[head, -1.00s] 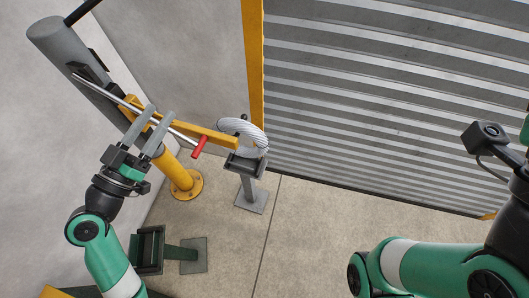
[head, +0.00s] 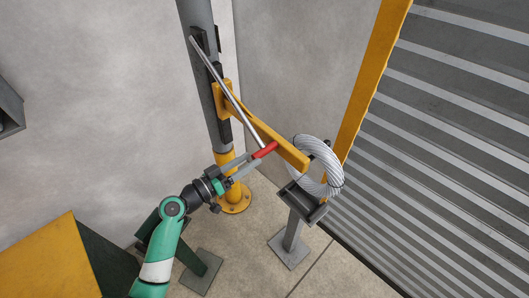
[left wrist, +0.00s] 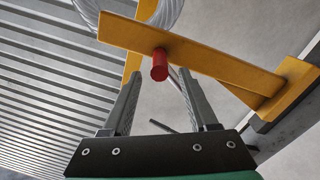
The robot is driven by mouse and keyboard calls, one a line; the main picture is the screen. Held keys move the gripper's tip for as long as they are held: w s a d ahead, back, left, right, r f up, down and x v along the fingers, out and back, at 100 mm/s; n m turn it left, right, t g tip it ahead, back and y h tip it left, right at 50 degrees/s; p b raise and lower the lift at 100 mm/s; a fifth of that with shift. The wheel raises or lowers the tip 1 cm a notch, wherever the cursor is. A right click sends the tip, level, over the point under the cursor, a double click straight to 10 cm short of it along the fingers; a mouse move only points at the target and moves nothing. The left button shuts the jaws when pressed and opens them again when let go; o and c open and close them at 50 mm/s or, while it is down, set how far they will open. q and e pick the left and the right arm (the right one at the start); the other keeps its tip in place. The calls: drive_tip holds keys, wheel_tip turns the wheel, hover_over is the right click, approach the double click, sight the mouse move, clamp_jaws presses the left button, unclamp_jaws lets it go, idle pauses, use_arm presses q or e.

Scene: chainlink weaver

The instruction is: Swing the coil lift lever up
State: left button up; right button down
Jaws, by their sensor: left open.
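The coil lift lever is a thin silver rod (head: 222,82) with a red grip (head: 265,150) at its lower end. It slopes down from the grey column along the yellow arm (head: 262,125). My left gripper (head: 256,162) is open just below the red grip. In the left wrist view, the end of the red grip (left wrist: 159,66) shows between and just past the open fingertips (left wrist: 158,78); I cannot tell if they touch it. A white wire coil (head: 335,170) stands upright at the yellow arm's end, over a dark cradle (head: 302,203). My right gripper is out of view.
The grey column (head: 198,20) with its yellow base (head: 233,198) stands behind my left gripper. A ribbed shutter (head: 465,130) with a yellow edge post is at the right. A second dark stand (head: 202,270) is beside my left arm.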

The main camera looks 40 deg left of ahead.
sight(264, 150)
use_arm(q)
drive_tip(key=w, duration=0.4)
drive_tip(key=w+d+b, duration=0.1)
drive_tip(key=w, duration=0.1)
drive_tip(key=shift+w, duration=0.35)
drive_tip(key=shift+a, duration=0.1)
clamp_jaws()
drive_tip(key=shift+r, duration=0.1)
idle(0.8)
